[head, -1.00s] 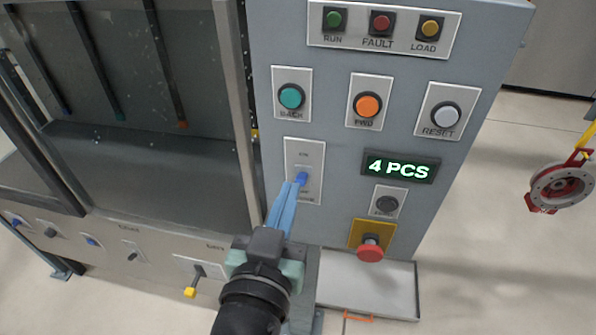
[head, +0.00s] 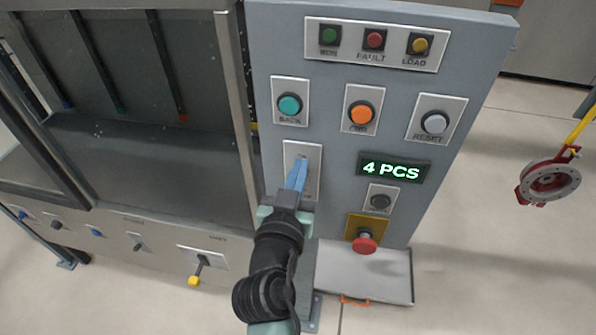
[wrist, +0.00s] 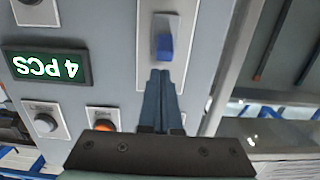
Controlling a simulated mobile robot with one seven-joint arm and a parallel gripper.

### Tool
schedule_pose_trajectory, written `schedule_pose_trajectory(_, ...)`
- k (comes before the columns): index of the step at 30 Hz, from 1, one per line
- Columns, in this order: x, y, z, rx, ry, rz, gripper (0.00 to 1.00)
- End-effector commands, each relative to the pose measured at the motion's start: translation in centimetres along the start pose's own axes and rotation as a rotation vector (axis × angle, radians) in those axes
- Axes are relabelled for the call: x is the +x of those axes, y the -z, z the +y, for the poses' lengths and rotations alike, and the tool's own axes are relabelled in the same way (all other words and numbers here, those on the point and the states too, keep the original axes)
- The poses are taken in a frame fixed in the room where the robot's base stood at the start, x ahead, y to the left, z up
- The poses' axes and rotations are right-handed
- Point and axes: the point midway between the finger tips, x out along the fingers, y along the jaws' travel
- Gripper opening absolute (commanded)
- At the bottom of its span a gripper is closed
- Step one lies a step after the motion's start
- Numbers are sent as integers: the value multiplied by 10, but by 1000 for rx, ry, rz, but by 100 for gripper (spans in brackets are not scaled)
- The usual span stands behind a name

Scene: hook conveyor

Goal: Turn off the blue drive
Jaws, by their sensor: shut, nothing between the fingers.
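The blue drive switch is a small blue lever (wrist: 165,46) on a pale plate (wrist: 172,15) on the grey control panel (head: 335,220). In the wrist view the lever stands just beyond my fingertips; I cannot tell whether they touch it. My gripper (wrist: 160,72) is shut, its two blue fingers together with nothing between them. In the head view my gripper (head: 300,162) lies over the switch plate (head: 313,160) and hides the lever and most of its label.
The panel bears a teal button (head: 289,105), an orange button (head: 361,113), a white reset button (head: 435,122), a display reading 4 PCS (head: 393,169) and a red mushroom button (head: 364,243). A yellow-tipped lever (head: 195,281) is lower left. A red hanging part (head: 550,182) is at right.

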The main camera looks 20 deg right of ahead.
Motion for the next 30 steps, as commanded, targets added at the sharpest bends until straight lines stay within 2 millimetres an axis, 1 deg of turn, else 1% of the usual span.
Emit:
schedule_pose_trajectory(3,-4,-9,0,0,1,1,0)
schedule_pose_trajectory(6,-5,-13,0,0,1,2,0)
schedule_pose_trajectory(19,-6,-15,-1,1,1,5,0)
schedule_pose_trajectory(26,-5,-20,-1,2,1,32,0)
schedule_pose_trajectory(30,-5,-18,-1,2,1,49,0)
